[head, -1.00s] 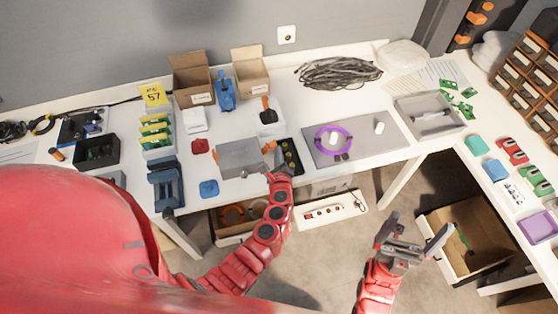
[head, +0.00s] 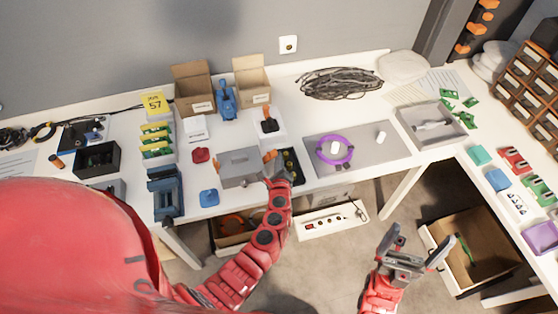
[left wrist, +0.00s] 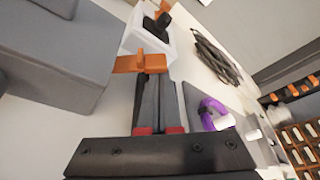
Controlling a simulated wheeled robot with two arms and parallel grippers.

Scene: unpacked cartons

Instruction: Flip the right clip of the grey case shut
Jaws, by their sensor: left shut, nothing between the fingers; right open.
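The grey case (head: 238,169) sits on the white table and appears closed. Its flat grey side fills the upper left of the left wrist view (left wrist: 55,55). The orange right clip (head: 270,157) sticks out at the case's right side; it also shows in the left wrist view (left wrist: 138,63). My left gripper (head: 271,174) is shut and empty, with its fingertips (left wrist: 153,72) at the clip. Whether they touch it, I cannot tell. My right gripper (head: 411,247) is open and empty, in front of the table, away from the case.
A black tray (head: 292,166) stands close to the right of the case. A white box with a black item (head: 267,124) is behind it. A blue piece (head: 209,198) and a red piece (head: 200,155) lie to the left. A grey mat (head: 375,146) with a purple ring lies further right.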

